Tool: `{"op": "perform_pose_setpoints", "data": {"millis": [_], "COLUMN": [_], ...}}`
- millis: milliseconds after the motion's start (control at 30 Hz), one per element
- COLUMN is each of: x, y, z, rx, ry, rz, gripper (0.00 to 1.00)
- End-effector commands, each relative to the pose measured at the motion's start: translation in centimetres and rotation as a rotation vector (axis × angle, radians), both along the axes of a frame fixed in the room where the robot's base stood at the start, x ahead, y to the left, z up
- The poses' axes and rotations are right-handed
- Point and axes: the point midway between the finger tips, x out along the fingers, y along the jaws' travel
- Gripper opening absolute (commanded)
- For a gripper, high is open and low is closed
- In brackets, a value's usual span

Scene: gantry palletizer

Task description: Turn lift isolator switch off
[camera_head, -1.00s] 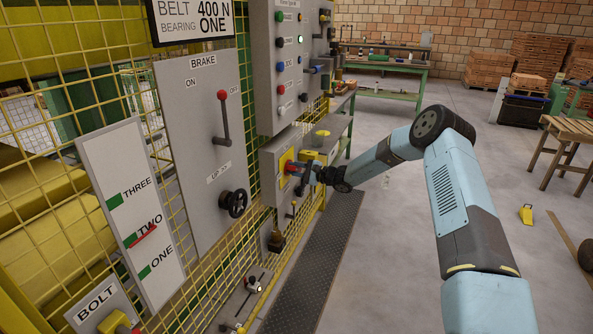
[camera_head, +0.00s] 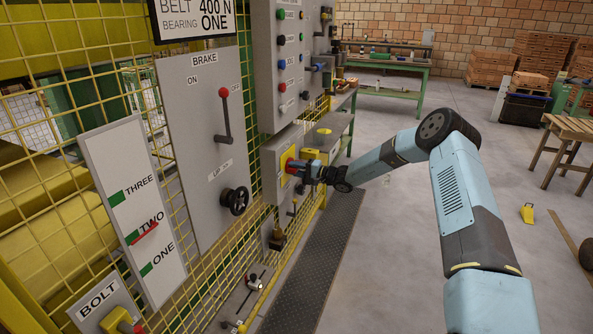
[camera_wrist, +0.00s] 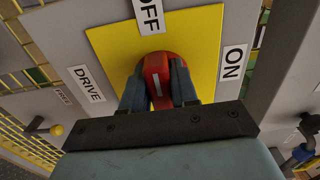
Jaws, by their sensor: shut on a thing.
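The isolator switch is a red rotary handle (camera_wrist: 157,68) on a yellow plate (camera_wrist: 205,45), fixed to a grey box (camera_head: 270,160) on the yellow mesh fence. In the wrist view my gripper (camera_wrist: 157,84) has one dark finger on each side of the handle and is shut on it. The white line on the handle points roughly toward the OFF label (camera_wrist: 149,14). The ON label (camera_wrist: 233,62) is to the right and a DRIVE label (camera_wrist: 86,84) to the left. In the head view my gripper (camera_head: 299,168) hides most of the handle.
A panel with coloured buttons (camera_head: 280,85) hangs above the box. The brake panel (camera_head: 203,120) with a red-knobbed lever (camera_head: 224,115) and black handwheel (camera_head: 235,200) is to the left. A yellow-knobbed lever (camera_wrist: 57,130) is nearby.

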Motion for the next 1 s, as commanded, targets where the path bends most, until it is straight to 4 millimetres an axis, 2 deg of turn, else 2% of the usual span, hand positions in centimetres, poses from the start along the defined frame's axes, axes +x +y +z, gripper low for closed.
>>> {"op": "perform_pose_setpoints", "data": {"millis": [33,367,400,600,867,1000], "x": [-0.4,-0.4,-0.4,-0.2,-0.1,-0.4], "y": [0.3,0.1,0.1,0.0,-0.2,-1.2], "z": [-0.6,-0.7,-0.8,-0.5,-0.3,-0.2], "rx": [-0.006,-0.008,-0.008,-0.007,-0.004,-0.004], "ry": [0.005,0.005,0.005,0.002,-0.001,-0.001], "rz": [0.007,0.006,0.006,0.003,0.0,-0.002], "gripper": [0.0,0.0,0.3,0.49,0.49,0.49]}}
